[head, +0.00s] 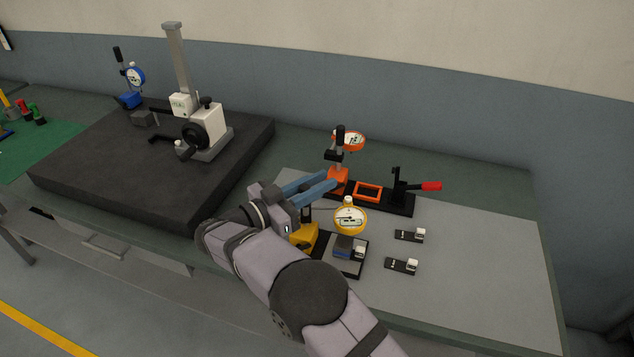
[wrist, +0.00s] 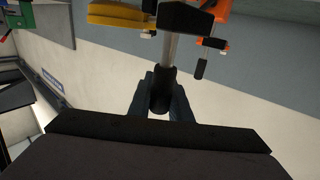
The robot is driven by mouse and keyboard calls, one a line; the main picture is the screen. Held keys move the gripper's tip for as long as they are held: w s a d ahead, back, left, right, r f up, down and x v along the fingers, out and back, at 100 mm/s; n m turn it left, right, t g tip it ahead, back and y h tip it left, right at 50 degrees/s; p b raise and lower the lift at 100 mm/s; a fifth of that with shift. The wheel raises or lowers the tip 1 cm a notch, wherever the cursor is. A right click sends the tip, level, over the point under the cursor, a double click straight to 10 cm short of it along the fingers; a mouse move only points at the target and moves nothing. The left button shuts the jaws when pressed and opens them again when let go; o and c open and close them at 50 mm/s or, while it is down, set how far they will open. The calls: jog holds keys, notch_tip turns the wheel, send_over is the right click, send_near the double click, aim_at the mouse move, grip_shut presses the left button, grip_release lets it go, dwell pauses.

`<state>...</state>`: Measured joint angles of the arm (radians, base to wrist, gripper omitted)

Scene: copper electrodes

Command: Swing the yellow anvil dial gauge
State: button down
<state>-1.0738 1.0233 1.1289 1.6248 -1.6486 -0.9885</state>
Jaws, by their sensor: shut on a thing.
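The yellow dial gauge (head: 350,218) has a round white face and stands over a small dark plate at the front of the grey mat. Its yellow base (head: 304,238) shows just left of it, partly behind my arm. In the wrist view, a yellow part (wrist: 118,15) sits at the top beside a metal post with a black clamp block. My gripper (head: 316,187) has its blue fingers above the yellow base. In the wrist view my gripper (wrist: 162,98) is shut around the black handle (wrist: 160,92) on the end of that post. The head view hides this grip.
An orange gauge stand (head: 338,180) is close behind my fingertips. Beside it is a black fixture with a red-handled clamp (head: 430,186). Two small blocks (head: 411,235) (head: 403,265) lie to the right. A dark granite plate (head: 90,165) with a comparator stand is left. The mat's right side is clear.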

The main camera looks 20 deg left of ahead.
jog(key=shift+s+d+m+g+h+b, duration=0.1)
jog(key=shift+d+m+g+h+b, duration=0.1)
jog(key=shift+m+g+h, duration=0.3)
jog(key=shift+s+d+m+g+h+b, duration=0.15)
jog(key=shift+m+g+h, duration=0.25)
jog(key=shift+h, duration=0.5)
jog(key=shift+r+m+g, duration=0.15)
jog(key=shift+m+g, duration=0.25)
jog(key=shift+g, duration=0.1)
jog(key=c, duration=1.6)
grip_release()
notch_tip(320, 180, up, 10)
jog(key=shift+f, duration=0.1)
